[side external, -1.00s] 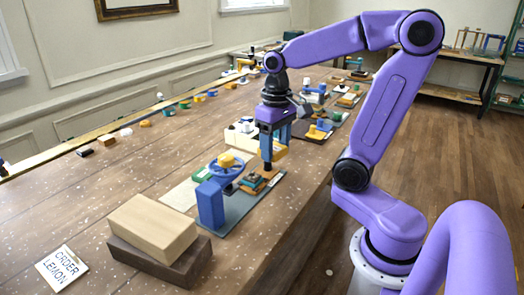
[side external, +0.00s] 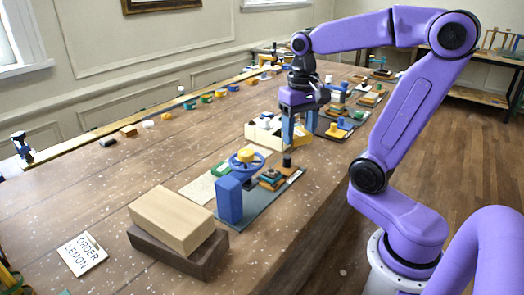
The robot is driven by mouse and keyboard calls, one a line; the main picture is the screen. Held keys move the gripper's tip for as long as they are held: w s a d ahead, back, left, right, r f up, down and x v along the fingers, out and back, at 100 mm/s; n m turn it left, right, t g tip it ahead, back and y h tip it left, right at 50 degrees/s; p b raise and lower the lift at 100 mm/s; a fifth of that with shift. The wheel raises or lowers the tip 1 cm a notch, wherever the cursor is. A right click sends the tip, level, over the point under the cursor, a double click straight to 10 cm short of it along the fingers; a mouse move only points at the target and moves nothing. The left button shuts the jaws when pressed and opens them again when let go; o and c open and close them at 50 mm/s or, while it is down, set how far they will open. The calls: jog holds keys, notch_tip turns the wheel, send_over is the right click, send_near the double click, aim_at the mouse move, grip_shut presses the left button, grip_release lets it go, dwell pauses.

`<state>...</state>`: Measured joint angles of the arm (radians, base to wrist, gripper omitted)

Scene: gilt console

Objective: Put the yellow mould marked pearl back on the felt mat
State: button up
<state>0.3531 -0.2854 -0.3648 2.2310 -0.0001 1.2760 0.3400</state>
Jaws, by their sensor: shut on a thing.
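My gripper (side external: 299,144) points down above the table, behind the blue-wheeled stand, with both blue fingers showing. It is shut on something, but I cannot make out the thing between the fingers. A cream tray (side external: 250,134) with pale and yellow pieces lies behind and beside the fingers. No pearl marking is legible. A grey-blue mat (side external: 256,212) lies under the stand; I cannot tell whether it is the felt mat.
The blue block and wheel (side external: 229,200) stand at the near mat's left. A black-topped stack (side external: 270,183) is on its right. Wooden blocks (side external: 172,217) and an order card (side external: 83,253) are nearer. Small pieces line the back edge. The left middle of the table is mostly bare.

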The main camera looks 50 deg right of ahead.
jog(key=w+d+f+m, duration=0.4)
jog(key=w+d, duration=0.3)
jog(key=w, duration=0.1)
send_over(257, 153)
notch_tip(257, 153, down, 9)
jog(key=shift+s+f, duration=0.1)
jog(key=shift+d+f, duration=0.1)
jog(key=shift+f, duration=1.55)
jog(key=shift+f, duration=0.15)
jog(key=o, duration=1.2)
jog(key=shift+c, duration=0.2)
